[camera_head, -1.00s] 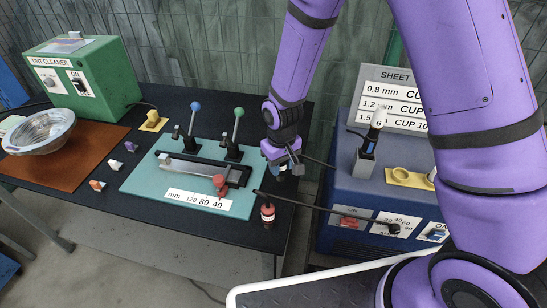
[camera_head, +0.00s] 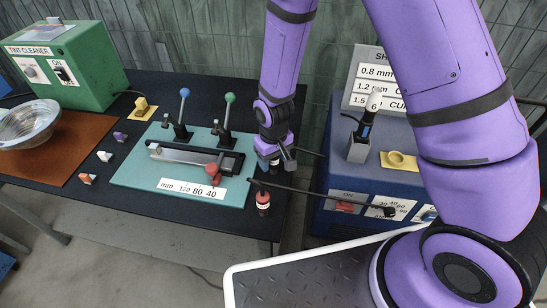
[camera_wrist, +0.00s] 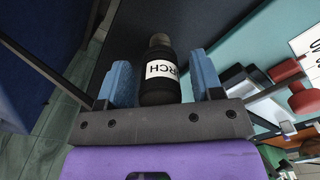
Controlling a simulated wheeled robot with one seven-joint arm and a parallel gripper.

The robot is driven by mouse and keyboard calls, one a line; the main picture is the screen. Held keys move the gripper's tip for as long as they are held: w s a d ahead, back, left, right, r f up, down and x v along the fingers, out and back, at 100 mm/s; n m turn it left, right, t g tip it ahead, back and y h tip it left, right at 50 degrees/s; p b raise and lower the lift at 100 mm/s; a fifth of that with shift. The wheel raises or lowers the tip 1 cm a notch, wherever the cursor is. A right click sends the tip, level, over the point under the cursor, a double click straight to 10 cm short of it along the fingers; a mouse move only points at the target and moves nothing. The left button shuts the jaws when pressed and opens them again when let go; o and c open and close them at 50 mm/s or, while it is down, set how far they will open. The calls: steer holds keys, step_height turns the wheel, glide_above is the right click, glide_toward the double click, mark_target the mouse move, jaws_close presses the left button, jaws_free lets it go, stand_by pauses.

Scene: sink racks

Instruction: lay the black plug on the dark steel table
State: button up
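The black plug (camera_wrist: 160,80) shows in the wrist view as a dark bottle-shaped body with a white label reading "RCH" and a paler tip. It lies between the two blue fingers of my gripper (camera_wrist: 164,84), with narrow gaps seen on both sides. In the head view my gripper (camera_head: 276,163) points down over the right end of the dark steel table (camera_head: 100,195), and it mostly hides the plug. I cannot tell whether the plug touches the table.
A red-topped black plug (camera_head: 263,203) stands near the table's front right corner. A teal board (camera_head: 135,175) with levers lies left of my gripper. A blue machine (camera_head: 340,185) stands to the right, across a gap. A green cleaner box (camera_head: 95,75) and metal bowl (camera_head: 30,122) are far left.

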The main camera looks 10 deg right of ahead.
steer(key=shift+r, duration=0.1)
step_height(320, 180, up, 12)
steer(key=shift+r, duration=0.2)
steer(key=s+d+r+m+t, duration=0.1)
steer(key=s+d+r, duration=0.2)
steer(key=d+r, duration=0.45)
steer(key=s+d+r+m+t, duration=0.15)
steer(key=d+r, duration=0.25)
steer(key=r, duration=0.7)
steer(key=s+d+r+m+t, duration=0.1)
steer(key=s+d+r, duration=0.3)
steer(key=s, duration=0.3)
steer(key=s+d+r+m+t, duration=0.1)
steer(key=s+d+r, duration=0.3)
steer(key=s, duration=0.4)
steer(key=shift+s+r+t, duration=0.2)
steer(key=shift+r+t, duration=0.15)
steer(key=shift+r, duration=0.3)
